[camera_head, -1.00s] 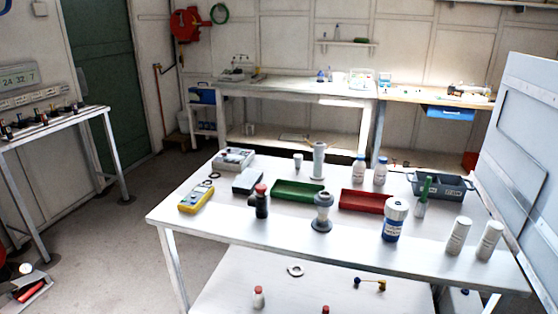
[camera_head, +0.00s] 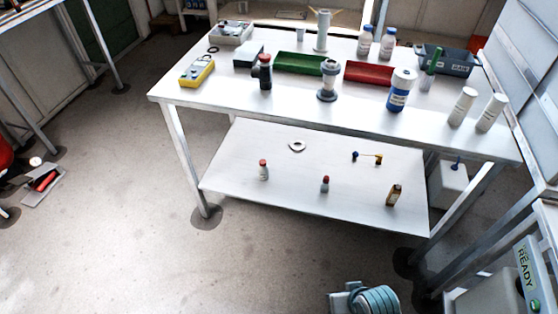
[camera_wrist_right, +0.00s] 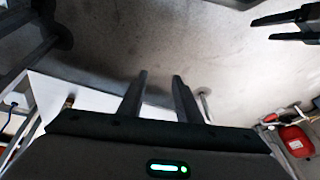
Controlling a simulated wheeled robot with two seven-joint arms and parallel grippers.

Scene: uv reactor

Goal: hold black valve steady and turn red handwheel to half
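A black valve (camera_head: 265,79) stands upright on the white table, left of centre in the head view. A small red part, which looks like its handwheel (camera_head: 264,58), sits on top; its turn angle is too small to read. My right gripper (camera_wrist_right: 159,78) is open and empty in the right wrist view, with a gap between its dark fingers. Two dark fingers at that view's top right look like my left gripper (camera_wrist_right: 260,29), open and empty.
A grey fitting (camera_head: 328,82), green tray (camera_head: 299,72), red tray (camera_head: 369,82), yellow meter (camera_head: 197,72) and white-blue bottle (camera_head: 399,92) stand near the valve. A lower shelf (camera_head: 225,180) holds small bottles. Open floor (camera_head: 130,210) lies to the left and in front.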

